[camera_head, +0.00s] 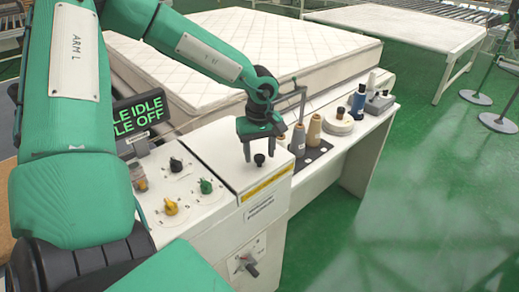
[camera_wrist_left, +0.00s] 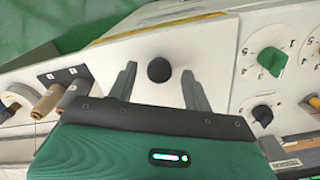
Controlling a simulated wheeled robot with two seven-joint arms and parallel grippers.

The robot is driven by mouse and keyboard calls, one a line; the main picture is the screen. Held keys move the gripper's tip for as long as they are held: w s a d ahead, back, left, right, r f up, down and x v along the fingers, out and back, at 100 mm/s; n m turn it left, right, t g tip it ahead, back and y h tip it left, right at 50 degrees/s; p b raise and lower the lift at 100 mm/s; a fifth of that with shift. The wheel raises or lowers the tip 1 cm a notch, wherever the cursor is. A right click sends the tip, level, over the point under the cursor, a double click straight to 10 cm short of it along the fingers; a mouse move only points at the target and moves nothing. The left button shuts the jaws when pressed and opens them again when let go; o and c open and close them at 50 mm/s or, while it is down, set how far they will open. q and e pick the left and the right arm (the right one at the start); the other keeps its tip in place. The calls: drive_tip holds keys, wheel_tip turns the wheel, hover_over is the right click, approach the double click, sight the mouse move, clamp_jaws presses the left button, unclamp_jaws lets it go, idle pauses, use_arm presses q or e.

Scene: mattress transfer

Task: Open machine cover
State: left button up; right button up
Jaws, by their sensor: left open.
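The machine cover (camera_head: 222,163) is a white box lid with a yellow label strip on its front edge, and it looks closed. A black round knob (camera_head: 259,159) stands on its top. My left gripper (camera_head: 260,152) hangs over the cover at the knob, pointing down. In the left wrist view the same knob (camera_wrist_left: 159,69) lies between the two fingers of the left gripper (camera_wrist_left: 157,80), with a gap on each side. The left gripper is open and holds nothing. My right gripper is not in view.
Left of the cover is a panel with a green dial (camera_head: 206,186), a yellow dial (camera_head: 171,207) and a display (camera_head: 141,113). Thread cones (camera_head: 314,130) stand on the right. A mattress (camera_head: 255,45) lies behind. The green floor (camera_head: 420,190) at right is clear.

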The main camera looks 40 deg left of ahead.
use_arm(q)
drive_tip(key=shift+f, duration=0.5)
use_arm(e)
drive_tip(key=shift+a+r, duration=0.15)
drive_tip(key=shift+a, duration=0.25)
